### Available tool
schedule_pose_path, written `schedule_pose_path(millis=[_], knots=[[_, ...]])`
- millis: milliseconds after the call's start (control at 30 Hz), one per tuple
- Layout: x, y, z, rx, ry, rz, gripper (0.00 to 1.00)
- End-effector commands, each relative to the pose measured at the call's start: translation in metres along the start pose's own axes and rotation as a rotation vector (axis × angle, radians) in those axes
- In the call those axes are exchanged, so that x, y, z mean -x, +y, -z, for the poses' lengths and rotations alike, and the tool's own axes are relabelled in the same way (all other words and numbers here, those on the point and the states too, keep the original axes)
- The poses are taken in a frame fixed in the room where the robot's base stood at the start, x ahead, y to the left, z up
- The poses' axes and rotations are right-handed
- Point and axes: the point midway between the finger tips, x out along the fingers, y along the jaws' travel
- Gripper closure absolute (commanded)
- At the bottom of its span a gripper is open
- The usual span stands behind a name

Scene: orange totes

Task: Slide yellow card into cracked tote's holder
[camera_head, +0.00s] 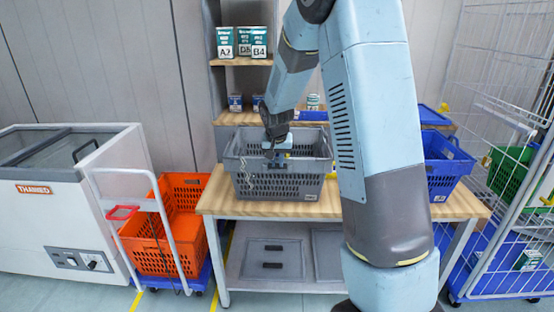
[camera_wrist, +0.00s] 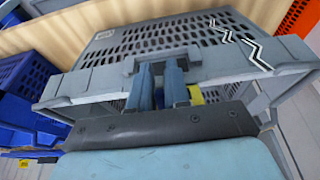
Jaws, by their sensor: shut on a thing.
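The grey mesh tote (camera_head: 300,180) stands on the wooden table. A black and white zigzag crack mark shows on its near wall, and clearly in the wrist view on the tote wall (camera_wrist: 205,42). My gripper (camera_head: 277,156) points down at the middle of the tote's near rim. In the wrist view the two blue fingers of my gripper (camera_wrist: 160,78) overlap the rim, close together. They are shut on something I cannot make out. A small yellow patch (camera_wrist: 195,94) shows beside one finger. I cannot tell whether it is the yellow card. I cannot make out the holder.
A blue tote (camera_head: 440,165) stands right of the grey one, behind my arm. An orange tote (camera_head: 165,240) is on a cart at the left. Shelves with labelled boxes (camera_head: 240,42) stand behind. A wire cage trolley (camera_head: 500,190) is at the right. The table's front strip (camera_head: 265,210) is clear.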

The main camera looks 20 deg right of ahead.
Motion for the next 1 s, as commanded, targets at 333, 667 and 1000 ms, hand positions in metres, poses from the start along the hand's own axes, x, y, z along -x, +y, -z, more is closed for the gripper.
schedule_pose_path(millis=[333,667,1000], knots=[[-0.009,0.001,-0.004,0.000,-0.004,-0.002,1.00],[-0.015,0.001,-0.006,0.000,-0.004,-0.002,1.00],[-0.021,0.001,-0.009,0.000,-0.004,-0.002,1.00]])
